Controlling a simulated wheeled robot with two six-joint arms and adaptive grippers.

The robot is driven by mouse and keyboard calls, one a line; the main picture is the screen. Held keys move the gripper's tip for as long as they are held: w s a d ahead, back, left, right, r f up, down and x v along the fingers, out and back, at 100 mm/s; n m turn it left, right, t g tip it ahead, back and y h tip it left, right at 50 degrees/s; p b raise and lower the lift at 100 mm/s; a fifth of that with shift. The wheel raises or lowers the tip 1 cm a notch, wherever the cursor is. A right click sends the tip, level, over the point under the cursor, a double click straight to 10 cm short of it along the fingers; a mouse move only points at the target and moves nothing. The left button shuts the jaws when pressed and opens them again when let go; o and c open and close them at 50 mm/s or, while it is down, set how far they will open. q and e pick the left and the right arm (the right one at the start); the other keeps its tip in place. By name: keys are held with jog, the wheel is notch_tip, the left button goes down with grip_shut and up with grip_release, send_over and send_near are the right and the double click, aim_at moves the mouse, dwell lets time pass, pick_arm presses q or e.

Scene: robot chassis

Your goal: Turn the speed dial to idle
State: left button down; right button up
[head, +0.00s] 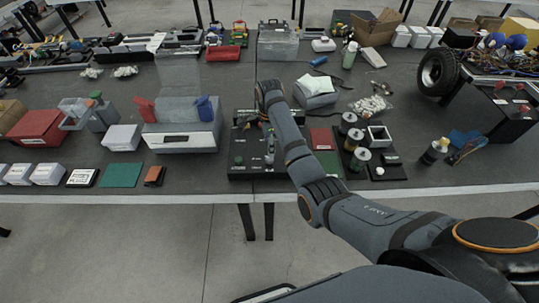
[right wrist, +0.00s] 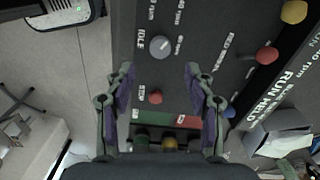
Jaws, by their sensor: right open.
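The grey round speed dial (right wrist: 160,46) is on a dark panel in the right wrist view. The IDLE label (right wrist: 140,39) stands to its left, and rpm labels stand above and to its right. I cannot tell surely where its pointer aims. My right gripper (right wrist: 159,72) is open and empty, its two fingers apart on either side below the dial in the picture, not visibly touching it. In the head view the dark control panel (head: 240,160) lies near the table's front edge under my right arm, which largely hides the gripper and dial. My left gripper is not in view.
A red knob (right wrist: 155,97) lies between the fingers in the right wrist view. A red lever knob (right wrist: 267,55), a yellow knob (right wrist: 293,11) and a blue knob (right wrist: 229,111) are to the right. Jars (head: 348,122) stand right of the panel; a printer-like box (head: 185,135) stands left.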

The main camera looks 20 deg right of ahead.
aim_at(270, 158)
notch_tip(270, 158, down, 8)
jog(key=shift+r, duration=0.2)
jog(key=shift+c, duration=0.4)
grip_shut()
